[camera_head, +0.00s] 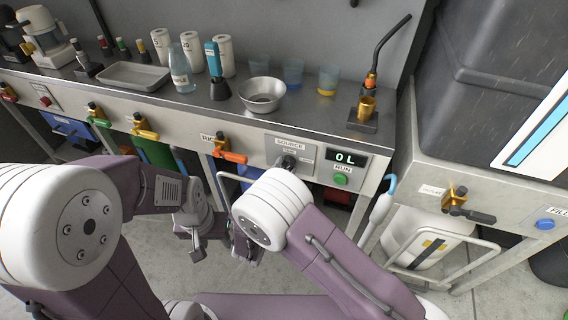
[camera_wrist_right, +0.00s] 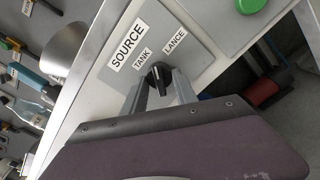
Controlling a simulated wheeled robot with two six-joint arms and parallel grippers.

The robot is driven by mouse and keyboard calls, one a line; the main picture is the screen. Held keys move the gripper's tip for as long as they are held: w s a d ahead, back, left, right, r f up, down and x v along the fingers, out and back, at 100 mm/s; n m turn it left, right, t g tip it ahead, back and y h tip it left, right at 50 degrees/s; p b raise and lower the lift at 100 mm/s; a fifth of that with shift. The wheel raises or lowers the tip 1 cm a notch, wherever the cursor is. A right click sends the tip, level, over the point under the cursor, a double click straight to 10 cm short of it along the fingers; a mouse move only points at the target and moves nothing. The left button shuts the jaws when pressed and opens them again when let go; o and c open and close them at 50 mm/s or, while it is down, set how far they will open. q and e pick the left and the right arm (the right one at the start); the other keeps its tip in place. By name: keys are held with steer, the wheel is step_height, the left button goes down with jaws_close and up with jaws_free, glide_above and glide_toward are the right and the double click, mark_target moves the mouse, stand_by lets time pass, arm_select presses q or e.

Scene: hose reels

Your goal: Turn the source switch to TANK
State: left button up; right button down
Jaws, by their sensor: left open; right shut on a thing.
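The source switch (camera_wrist_right: 158,74) is a black knob on a grey plate (camera_wrist_right: 108,72) labelled SOURCE, TANK and LANCE. In the right wrist view, my right gripper (camera_wrist_right: 160,84) is shut on the knob, one finger on each side. I cannot tell for sure which label the knob points at. In the head view the switch (camera_head: 287,161) sits on the front panel of the bench, partly hidden by my right arm. My left gripper (camera_head: 215,245) is open and empty, low in front of the bench and apart from it.
Right of the switch are a display (camera_head: 345,158) reading "0L" and a green RUN button (camera_head: 340,180). Left of it is an orange-handled valve (camera_head: 230,155). A metal bowl (camera_head: 262,92) and several bottles stand on the bench top. A blue-tipped lance (camera_head: 383,205) hangs to the right.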

steer(key=shift+d+n+p, duration=0.15)
steer(key=shift+n+p, duration=2.55)
steer(key=shift+n, duration=0.9)
steer(key=shift+f, duration=0.1)
steer(key=c, duration=1)
jaws_free()
